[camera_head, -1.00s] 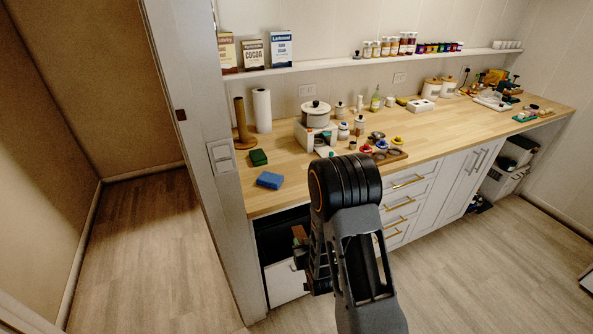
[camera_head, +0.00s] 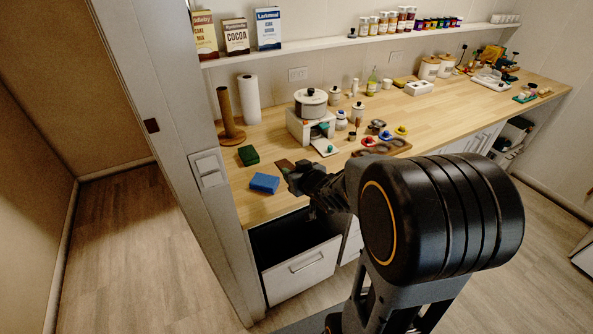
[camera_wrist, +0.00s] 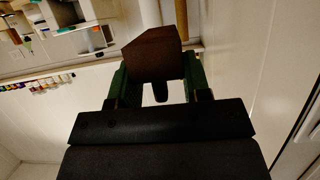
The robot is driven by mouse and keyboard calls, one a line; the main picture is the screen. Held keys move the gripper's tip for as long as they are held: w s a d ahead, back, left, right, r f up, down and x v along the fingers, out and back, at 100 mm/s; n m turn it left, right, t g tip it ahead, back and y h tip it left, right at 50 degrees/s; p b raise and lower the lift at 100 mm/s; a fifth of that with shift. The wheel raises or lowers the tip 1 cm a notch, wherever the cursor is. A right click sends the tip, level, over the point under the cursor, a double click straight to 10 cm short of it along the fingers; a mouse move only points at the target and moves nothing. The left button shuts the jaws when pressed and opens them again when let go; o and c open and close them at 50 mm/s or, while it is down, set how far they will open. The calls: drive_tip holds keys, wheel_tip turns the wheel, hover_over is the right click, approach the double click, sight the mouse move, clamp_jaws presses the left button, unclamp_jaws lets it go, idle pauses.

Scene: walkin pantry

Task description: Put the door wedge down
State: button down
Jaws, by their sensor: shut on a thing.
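The door wedge (camera_wrist: 153,55) is a dark brown block with a slanted face, seen close up in the wrist view. My gripper (camera_wrist: 155,82) is shut on it, with a green finger on each side. In the head view my gripper (camera_head: 289,171) is at the front left of the wooden counter (camera_head: 232,203), just right of a blue block (camera_head: 264,183). The wedge is small and dark there, and I cannot tell whether it touches the counter.
A green block (camera_head: 248,155) lies behind the blue one. A white appliance with a pot (camera_head: 311,103) stands behind my gripper. A wooden tray (camera_head: 385,147) with small items is to the right. A white drawer (camera_head: 300,268) stands open below.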

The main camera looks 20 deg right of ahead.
drive_tip(key=shift+s+d, duration=0.15)
drive_tip(key=shift+d+f, duration=0.1)
drive_tip(key=w+d+f, duration=0.2)
drive_tip(key=w+f, duration=0.1)
drive_tip(key=w+d+f+p, duration=0.1)
drive_tip(key=w+d+f, duration=0.2)
drive_tip(key=w, duration=0.1)
drive_tip(key=w+d+f+p, duration=0.1)
drive_tip(key=w+d+f, duration=0.1)
drive_tip(key=w+f, duration=0.1)
drive_tip(key=shift+w+d+f, duration=0.1)
drive_tip(key=shift+w+d, duration=0.1)
drive_tip(key=shift+w, duration=0.5)
drive_tip(key=f, duration=0.1)
drive_tip(key=f+p, duration=0.1)
drive_tip(key=f, duration=0.1)
drive_tip(key=shift+w+d, duration=0.2)
drive_tip(key=shift+w, duration=0.1)
drive_tip(key=shift+f, duration=0.2)
